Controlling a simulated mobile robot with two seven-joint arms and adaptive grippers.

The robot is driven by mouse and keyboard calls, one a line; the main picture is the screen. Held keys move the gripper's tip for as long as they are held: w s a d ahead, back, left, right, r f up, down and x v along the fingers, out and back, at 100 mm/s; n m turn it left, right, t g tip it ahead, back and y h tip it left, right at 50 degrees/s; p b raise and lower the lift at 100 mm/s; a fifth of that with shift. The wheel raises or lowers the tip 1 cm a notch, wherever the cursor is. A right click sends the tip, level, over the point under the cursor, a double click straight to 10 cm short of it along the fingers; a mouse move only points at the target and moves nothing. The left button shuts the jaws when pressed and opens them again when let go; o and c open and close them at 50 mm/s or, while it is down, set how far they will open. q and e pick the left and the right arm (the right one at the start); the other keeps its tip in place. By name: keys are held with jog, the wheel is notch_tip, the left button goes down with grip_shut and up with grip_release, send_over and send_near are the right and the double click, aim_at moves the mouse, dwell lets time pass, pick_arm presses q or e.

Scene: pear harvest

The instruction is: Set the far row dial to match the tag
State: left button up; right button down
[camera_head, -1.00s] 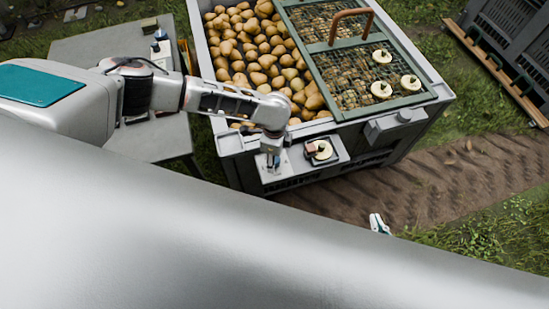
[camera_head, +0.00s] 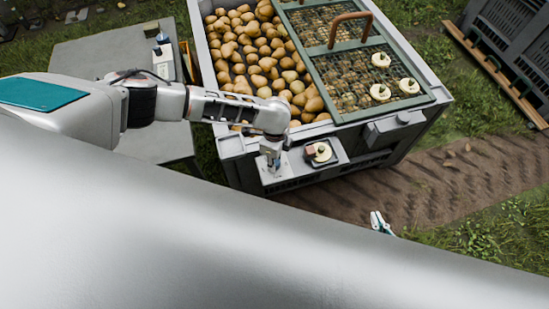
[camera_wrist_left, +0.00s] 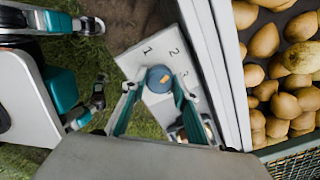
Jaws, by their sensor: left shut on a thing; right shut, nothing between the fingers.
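In the left wrist view, a round blue dial (camera_wrist_left: 159,79) with an orange mark sits on a pale plate (camera_wrist_left: 132,62) printed with 1, 2 and 3. My left gripper (camera_wrist_left: 157,90) is shut on the dial, a finger at either side. The orange mark lies toward the dial's right side; which number it meets is unclear. In the head view my left gripper (camera_head: 271,171) reaches down to the plate (camera_head: 298,171) on the bin's near side and hides the dial. My right gripper (camera_head: 380,223) is shut and empty, low beside the dirt track. I cannot make out a tag.
The grey bin (camera_head: 445,97) holds many pears (camera_head: 255,60) and a green mesh rack (camera_head: 336,80) with pale discs. A small dark tray (camera_head: 339,152) with a disc and a brown block stands right of the dial plate. A grey table (camera_head: 95,50) stands left.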

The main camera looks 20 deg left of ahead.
pick_arm(q)
jog(key=shift+s+r+m+p, duration=0.1)
jog(key=shift+m+p, duration=0.6)
jog(key=shift+m, duration=0.6)
jog(key=shift+m+p, duration=0.3)
jog(key=shift+m, duration=1.5)
jog(key=m, duration=0.3)
jog(key=shift+m, duration=0.3)
jog(key=m, duration=0.4)
jog(key=m+b, duration=0.1)
jog(key=m, duration=0.3)
jog(key=shift+m, duration=0.9)
jog(key=shift+m+b, duration=0.6)
jog(key=shift+m, duration=0.9)
pick_arm(e)
jog(key=shift+s+r, duration=0.1)
jog(key=shift+r, duration=0.2)
